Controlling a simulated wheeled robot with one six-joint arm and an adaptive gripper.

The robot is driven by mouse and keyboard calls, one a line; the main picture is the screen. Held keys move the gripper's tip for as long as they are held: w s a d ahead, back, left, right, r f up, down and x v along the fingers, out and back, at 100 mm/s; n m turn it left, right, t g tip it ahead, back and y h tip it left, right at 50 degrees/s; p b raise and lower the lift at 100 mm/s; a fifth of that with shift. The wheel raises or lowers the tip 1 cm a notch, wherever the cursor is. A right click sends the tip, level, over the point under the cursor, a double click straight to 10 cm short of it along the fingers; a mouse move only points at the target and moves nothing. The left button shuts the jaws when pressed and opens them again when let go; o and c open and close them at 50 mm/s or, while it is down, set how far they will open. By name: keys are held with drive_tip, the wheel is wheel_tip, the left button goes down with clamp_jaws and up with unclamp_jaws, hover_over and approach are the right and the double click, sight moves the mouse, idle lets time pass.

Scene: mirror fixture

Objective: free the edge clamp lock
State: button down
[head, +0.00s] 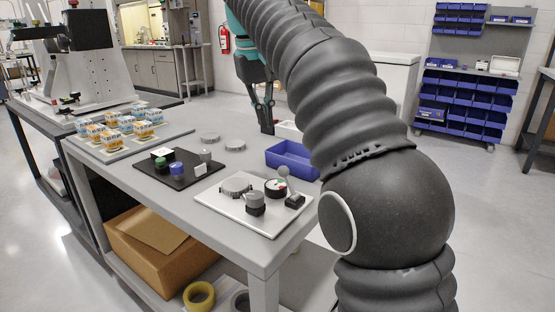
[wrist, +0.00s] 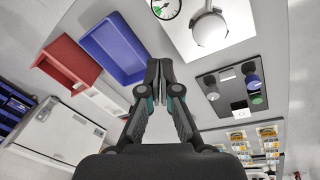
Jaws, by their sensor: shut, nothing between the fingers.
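A white fixture plate (head: 222,203) lies on the grey table. It carries a round grey serrated mount (head: 236,186), a dark grey knob (head: 255,203), a dial gauge (head: 276,186) and a ball-topped lever (head: 284,174) on a black block (head: 295,201). I cannot tell for certain which part is the edge clamp lock.
A blue bin (head: 291,160) stands behind the plate, and a red bin (wrist: 66,60) shows beside it in the wrist view. A black mat (head: 150,178) with knobs lies left of the plate. Several orange-and-white boxes (head: 118,124) stand farther left. My arm crosses the right side.

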sight(288, 181)
drive_tip(key=f+b, duration=0.1)
drive_tip(key=f, duration=0.2)
drive_tip(key=w+f+b, duration=0.1)
drive_tip(key=f, duration=0.2)
drive_tip(key=d+f+b, duration=0.1)
drive_tip(key=f, duration=0.3)
drive_tip(key=shift+w+d, duration=0.1)
drive_tip(key=shift+w, duration=0.05)
drive_tip(key=shift+s+d+r, duration=0.15)
drive_tip(key=shift+s+d, duration=0.05)
drive_tip(key=shift+s, duration=0.3)
drive_tip(key=shift+s+d+r, duration=0.15)
drive_tip(key=shift+s, duration=0.35)
drive_tip(key=shift+s+d+r+b, duration=0.15)
drive_tip(key=shift+s, duration=0.3)
drive_tip(key=shift+s+d+r+b, duration=0.1)
drive_tip(key=shift+s+b, duration=0.05)
drive_tip(key=shift+s, duration=0.25)
